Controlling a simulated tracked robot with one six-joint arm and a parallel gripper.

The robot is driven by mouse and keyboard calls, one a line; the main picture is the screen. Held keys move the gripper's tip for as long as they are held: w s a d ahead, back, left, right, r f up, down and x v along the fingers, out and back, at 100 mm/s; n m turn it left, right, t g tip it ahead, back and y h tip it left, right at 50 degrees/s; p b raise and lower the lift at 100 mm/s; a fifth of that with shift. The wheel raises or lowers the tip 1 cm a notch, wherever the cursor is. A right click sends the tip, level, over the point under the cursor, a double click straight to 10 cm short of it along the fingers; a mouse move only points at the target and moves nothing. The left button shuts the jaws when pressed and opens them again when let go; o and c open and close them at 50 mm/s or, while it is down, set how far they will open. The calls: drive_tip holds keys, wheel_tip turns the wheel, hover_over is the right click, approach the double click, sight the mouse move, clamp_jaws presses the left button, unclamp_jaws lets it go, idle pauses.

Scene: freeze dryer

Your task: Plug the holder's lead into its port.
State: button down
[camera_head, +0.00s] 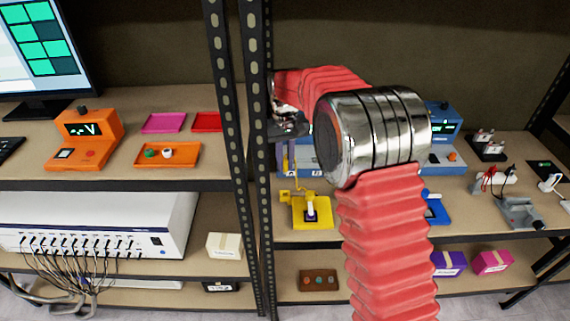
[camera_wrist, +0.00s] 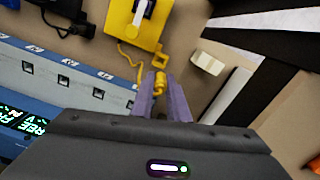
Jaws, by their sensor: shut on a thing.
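The yellow holder (camera_head: 312,212) stands on the middle shelf with a white and dark item upright in it. In the wrist view the holder (camera_wrist: 125,27) is at the top. Its thin yellow lead (camera_wrist: 127,60) curves from it to a yellow plug (camera_wrist: 159,83). My gripper (camera_wrist: 164,98) is shut on this plug between two purple-grey fingers. The blue unit (camera_wrist: 80,98), at the left of the wrist view, has a row of square dark ports (camera_wrist: 63,80). The plug is apart from these ports. In the head view my arm hides much of the blue unit (camera_head: 290,169).
A black shelf upright (camera_head: 257,150) stands left of my gripper. A small white block (camera_wrist: 207,63) lies right of the plug in the wrist view. A blue holder (camera_head: 437,209) and another blue device (camera_head: 445,155) are right of my arm. Bare shelf lies around the yellow holder.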

sight(285, 160)
drive_tip(key=shift+r, duration=1.95)
drive_tip(key=w+d, duration=0.4)
drive_tip(key=d, duration=0.6)
drive_tip(key=shift+w, duration=0.2)
drive_tip(key=w+d, duration=0.4)
drive_tip(key=d, duration=0.6)
drive_tip(key=shift+w, duration=0.2)
